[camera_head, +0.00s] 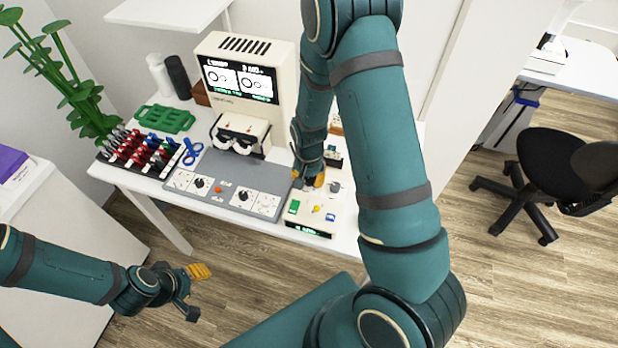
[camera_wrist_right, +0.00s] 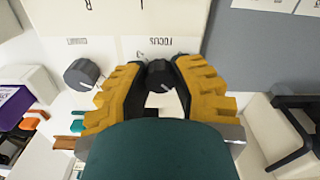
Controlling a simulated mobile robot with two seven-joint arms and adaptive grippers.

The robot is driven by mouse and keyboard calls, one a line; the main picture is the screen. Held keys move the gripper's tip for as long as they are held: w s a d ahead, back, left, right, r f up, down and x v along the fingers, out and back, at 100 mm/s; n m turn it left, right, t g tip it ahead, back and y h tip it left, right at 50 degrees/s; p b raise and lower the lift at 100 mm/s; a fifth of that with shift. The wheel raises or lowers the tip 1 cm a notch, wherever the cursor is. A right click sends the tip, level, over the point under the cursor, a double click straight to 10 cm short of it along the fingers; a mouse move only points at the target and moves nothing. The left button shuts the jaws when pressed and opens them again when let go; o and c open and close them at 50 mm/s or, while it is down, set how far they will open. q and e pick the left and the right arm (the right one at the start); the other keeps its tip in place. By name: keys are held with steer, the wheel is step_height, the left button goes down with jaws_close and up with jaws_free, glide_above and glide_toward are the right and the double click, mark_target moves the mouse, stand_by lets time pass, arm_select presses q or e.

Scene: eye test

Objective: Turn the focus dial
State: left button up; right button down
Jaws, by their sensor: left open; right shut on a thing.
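The dark focus dial (camera_wrist_right: 159,76) sits below the printed word FOCUS on a cream panel (camera_wrist_right: 170,20) in the right wrist view. My right gripper (camera_wrist_right: 157,84) has its yellow-padded fingers on both sides of the dial and is shut on it. In the head view my right gripper (camera_head: 312,181) is at the back of the cream control box (camera_head: 318,219) and hides the dial. A second grey dial (camera_wrist_right: 83,74) is just left of the fingers; it also shows in the head view (camera_head: 334,187). My left gripper (camera_head: 196,290) is open and empty, low in front of the table.
The eye-test machine (camera_head: 240,85) with a lit screen stands at the table's back, with a white viewer (camera_head: 240,135) before it. A grey panel (camera_head: 228,186) with knobs lies left of the control box. A rack of coloured items (camera_head: 140,152) stands far left. My right arm covers the table's right part.

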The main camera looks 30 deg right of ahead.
mark_target(309, 179)
steer(key=shift+s, duration=0.1)
steer(key=c, duration=0.7)
jaws_free()
step_height(309, 179, up, 12)
stand_by(0.4)
